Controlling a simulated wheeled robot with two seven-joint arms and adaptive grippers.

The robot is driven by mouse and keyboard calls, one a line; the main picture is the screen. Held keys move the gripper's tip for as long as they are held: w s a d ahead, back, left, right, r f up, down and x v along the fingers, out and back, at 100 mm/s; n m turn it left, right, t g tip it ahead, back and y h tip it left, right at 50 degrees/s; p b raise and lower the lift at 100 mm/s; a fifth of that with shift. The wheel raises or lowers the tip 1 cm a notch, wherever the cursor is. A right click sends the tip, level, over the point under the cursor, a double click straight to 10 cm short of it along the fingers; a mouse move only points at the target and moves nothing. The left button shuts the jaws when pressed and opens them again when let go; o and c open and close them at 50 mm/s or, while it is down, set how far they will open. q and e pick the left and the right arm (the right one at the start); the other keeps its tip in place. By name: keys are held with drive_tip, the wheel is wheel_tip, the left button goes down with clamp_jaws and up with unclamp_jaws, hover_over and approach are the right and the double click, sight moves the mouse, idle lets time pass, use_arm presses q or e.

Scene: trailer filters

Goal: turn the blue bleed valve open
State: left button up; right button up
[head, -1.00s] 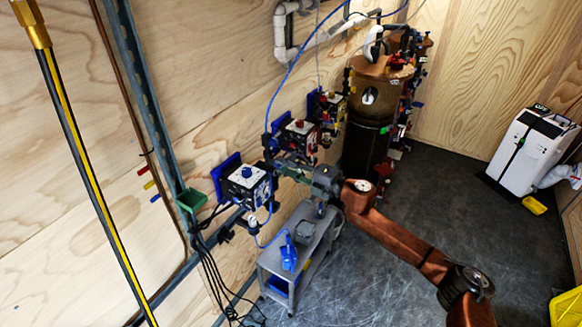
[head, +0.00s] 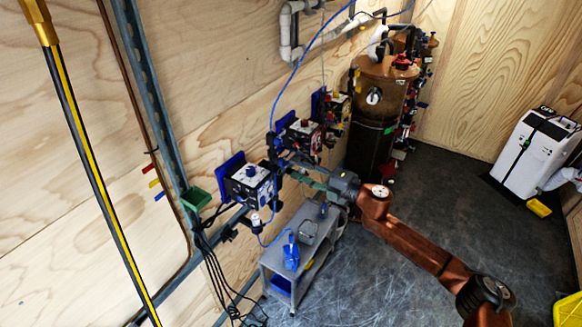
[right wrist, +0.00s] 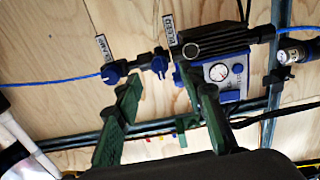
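Just beyond the tips are two small blue valve handles on dark fittings: one at the left (right wrist: 114,73) on the blue hose, and one nearer the box (right wrist: 159,65). Each has a small tag whose lettering I cannot read surely, so I cannot tell which is the bleed valve. My left gripper is not in view.
A gauge (right wrist: 219,73) sits on the box beside the right finger. A grey cart (head: 300,250) with a blue bottle stands below. A brown tank (head: 380,120) stands behind, and more control boxes (head: 303,135) line the wall.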

drive_tip(key=v, duration=0.8)
drive_tip(key=shift+d, duration=0.1)
